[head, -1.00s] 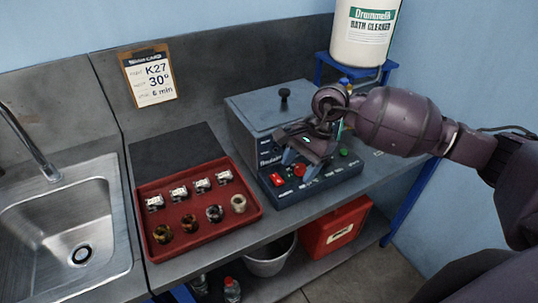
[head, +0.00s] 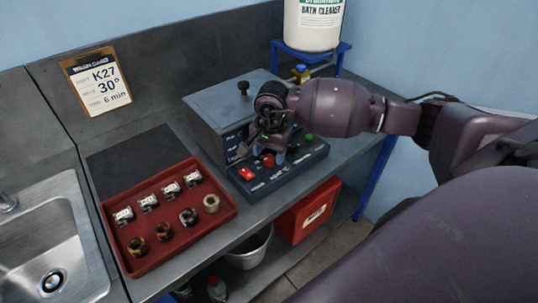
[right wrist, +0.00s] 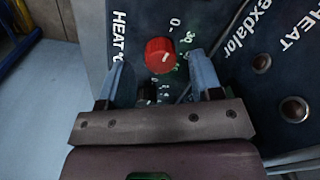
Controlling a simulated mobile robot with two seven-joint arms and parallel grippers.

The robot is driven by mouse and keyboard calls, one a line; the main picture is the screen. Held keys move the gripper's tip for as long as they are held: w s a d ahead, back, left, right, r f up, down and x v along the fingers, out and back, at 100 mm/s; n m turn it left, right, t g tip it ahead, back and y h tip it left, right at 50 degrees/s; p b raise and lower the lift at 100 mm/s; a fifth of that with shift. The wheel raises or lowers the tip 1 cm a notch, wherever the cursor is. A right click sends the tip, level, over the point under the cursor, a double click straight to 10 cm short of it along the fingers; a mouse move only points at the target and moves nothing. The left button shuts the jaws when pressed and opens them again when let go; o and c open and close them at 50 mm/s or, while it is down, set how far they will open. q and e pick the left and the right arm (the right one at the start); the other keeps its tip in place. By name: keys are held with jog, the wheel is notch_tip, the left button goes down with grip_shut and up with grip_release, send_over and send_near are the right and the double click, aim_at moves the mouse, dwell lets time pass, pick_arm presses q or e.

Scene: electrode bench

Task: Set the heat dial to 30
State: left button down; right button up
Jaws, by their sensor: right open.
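The red heat dial (right wrist: 160,55) stands on the dark panel in the right wrist view, beside the HEAT lettering and printed scale figures. A short pale mark shows on the dial; I cannot tell exactly which figure it points to. My right gripper (right wrist: 157,60) is open, with one blue-grey finger on each side of the dial and visible gaps between. In the head view my right gripper (head: 273,150) is over the control panel of the grey bath unit (head: 215,115) and partly covers the dial (head: 268,160). My left gripper is not in view.
A red tray (head: 122,262) with several small parts lies left of the unit. A card (head: 98,83) reads K27, 30°, 6 min. A blue stand (head: 343,47) holds a white container behind.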

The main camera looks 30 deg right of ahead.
jog(key=shift+f, duration=0.9)
jog(key=c, duration=0.9)
